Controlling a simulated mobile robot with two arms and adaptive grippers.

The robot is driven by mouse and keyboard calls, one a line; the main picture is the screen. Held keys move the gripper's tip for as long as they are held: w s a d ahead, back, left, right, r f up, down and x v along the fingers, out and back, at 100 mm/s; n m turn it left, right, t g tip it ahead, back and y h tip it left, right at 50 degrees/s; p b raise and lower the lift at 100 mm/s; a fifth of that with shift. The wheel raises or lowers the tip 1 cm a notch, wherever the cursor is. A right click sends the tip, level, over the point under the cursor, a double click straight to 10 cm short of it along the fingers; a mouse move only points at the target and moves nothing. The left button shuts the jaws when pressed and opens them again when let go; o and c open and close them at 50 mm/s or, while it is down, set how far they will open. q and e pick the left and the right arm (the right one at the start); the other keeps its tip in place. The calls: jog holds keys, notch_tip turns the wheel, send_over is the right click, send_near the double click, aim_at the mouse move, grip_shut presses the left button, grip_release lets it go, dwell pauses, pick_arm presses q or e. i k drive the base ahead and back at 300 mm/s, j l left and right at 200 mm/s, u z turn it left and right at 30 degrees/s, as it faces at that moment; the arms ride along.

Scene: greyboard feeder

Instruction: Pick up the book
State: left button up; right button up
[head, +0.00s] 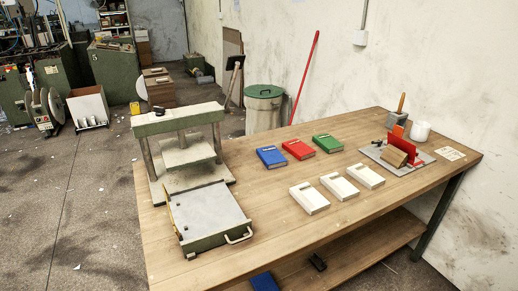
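A blue book (271,157), a red book (298,149) and a green book (327,143) lie flat in a slanting row on the wooden table. In front of them lie three white book-like blocks: the left one (309,198), the middle one (339,186) and the right one (366,176). Each has a small dark mark on top. A blue object (264,282), perhaps another book, is cut off by the bottom edge, at the lower shelf. Neither of my grippers is in view, and nothing is touching the books.
A green and white press (180,122) stands at the table's left, with a flat tray with a handle (208,212) before it. The table's front middle is clear.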

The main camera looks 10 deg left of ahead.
aim_at(298, 149)
jog(key=i+l+u, duration=0.2)
jog(key=l+u, duration=0.25)
jog(key=i+l+u, duration=0.1)
jog(key=l+u, duration=0.25)
jog(key=u, duration=0.15)
jog(key=l+u, duration=0.45)
